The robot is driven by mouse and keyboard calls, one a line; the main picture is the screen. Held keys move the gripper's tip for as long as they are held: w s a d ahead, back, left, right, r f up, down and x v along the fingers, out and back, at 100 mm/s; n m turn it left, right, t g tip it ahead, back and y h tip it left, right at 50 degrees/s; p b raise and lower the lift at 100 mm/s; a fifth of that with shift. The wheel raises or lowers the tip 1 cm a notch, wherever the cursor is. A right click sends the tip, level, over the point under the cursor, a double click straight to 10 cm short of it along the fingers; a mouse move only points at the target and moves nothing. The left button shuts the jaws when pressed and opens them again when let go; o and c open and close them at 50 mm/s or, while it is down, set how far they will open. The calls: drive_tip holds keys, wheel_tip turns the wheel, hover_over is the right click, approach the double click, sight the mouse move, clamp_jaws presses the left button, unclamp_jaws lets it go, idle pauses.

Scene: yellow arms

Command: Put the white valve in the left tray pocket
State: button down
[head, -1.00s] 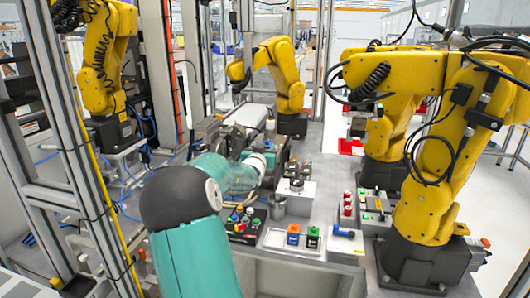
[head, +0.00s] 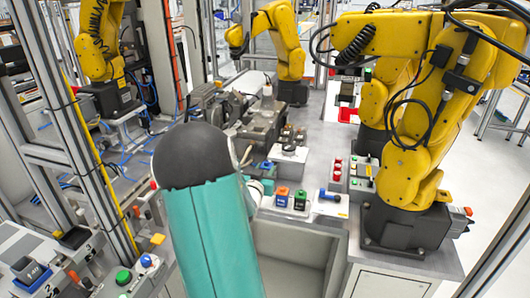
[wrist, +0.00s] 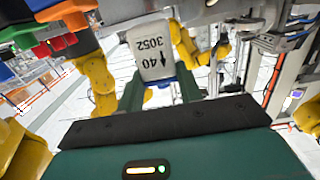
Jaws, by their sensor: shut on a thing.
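The white valve (wrist: 156,52) shows in the wrist view, with dark printed markings upside down and a blue part at its lower end. My gripper (wrist: 160,88) is shut on it, a green finger on each side.
Red buttons (head: 337,168) and a yellow arm (head: 420,140) stand farther right. A grey bin (head: 295,245) is in front of the tray. A panel with a green button (head: 123,277) is at lower left.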

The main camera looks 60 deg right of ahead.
drive_tip(key=shift+s+a+f, duration=0.15)
drive_tip(key=shift+a+f, duration=0.4)
drive_tip(key=shift+a, duration=0.05)
drive_tip(key=shift+w+f, duration=0.2)
drive_tip(key=shift+f, duration=3.15)
drive_tip(key=shift+f, duration=0.5)
drive_tip(key=c, duration=0.9)
unclamp_jaws()
drive_tip(key=shift+o, duration=0.2)
drive_tip(key=s+a, duration=0.2)
drive_tip(key=a, duration=1.1)
drive_tip(key=shift+a+r, duration=0.3)
drive_tip(key=shift+s, duration=0.1)
